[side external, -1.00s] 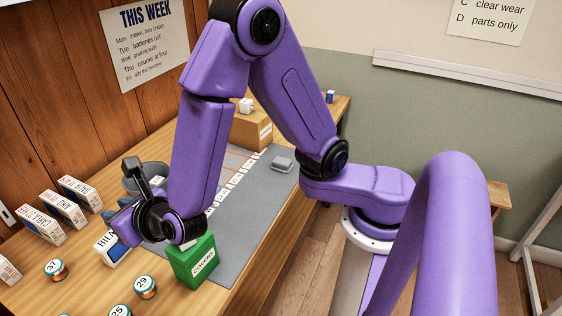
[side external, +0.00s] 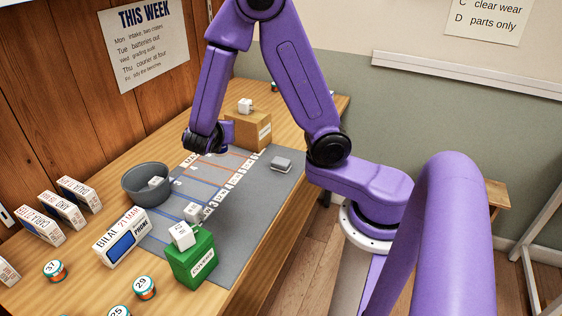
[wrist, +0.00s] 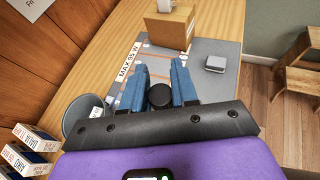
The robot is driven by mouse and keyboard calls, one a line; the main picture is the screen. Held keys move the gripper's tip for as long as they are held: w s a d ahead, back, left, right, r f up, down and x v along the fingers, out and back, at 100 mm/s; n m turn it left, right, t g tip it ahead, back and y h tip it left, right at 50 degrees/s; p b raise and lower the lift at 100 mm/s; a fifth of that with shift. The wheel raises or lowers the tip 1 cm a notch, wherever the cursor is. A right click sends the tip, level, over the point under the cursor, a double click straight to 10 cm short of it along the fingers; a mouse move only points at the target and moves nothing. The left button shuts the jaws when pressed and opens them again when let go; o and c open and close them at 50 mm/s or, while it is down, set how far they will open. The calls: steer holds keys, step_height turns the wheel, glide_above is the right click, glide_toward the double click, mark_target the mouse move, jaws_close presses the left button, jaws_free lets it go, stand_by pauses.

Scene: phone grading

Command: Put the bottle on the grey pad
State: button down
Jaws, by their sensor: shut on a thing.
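In the wrist view, my gripper (wrist: 160,78) has its two blue fingers on either side of a black round thing, seen from above. This seems to be the top of the bottle (wrist: 160,96); the rest of it is hidden. In the side view my wrist hides the fingers and the bottle, near the mat's far left edge. I cannot tell whether the bottle touches the surface below. A large grey mat (side external: 236,228) with coloured lines covers the table's right part. A small grey block or pad (side external: 281,162) lies on its far right; it also shows in the wrist view (wrist: 215,63).
A cardboard box (side external: 248,132) with a white item on top stands beyond my gripper. A grey bowl (side external: 136,187) holds a small white box. A green box (side external: 192,262), a phone box (side external: 121,238), upright cartons (side external: 79,193) and tins (side external: 145,287) stand nearer the camera.

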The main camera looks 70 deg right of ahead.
steer(key=s+d+m+g, duration=1.1)
steer(key=s+d+g, duration=0.3)
steer(key=s, duration=0.4)
steer(key=t, duration=0.1)
glide_above(285, 159)
steer(key=shift+f, duration=8.75)
steer(key=shift+f, duration=0.15)
steer(key=c, duration=0.9)
jaws_free()
steer(key=shift+o, duration=0.2)
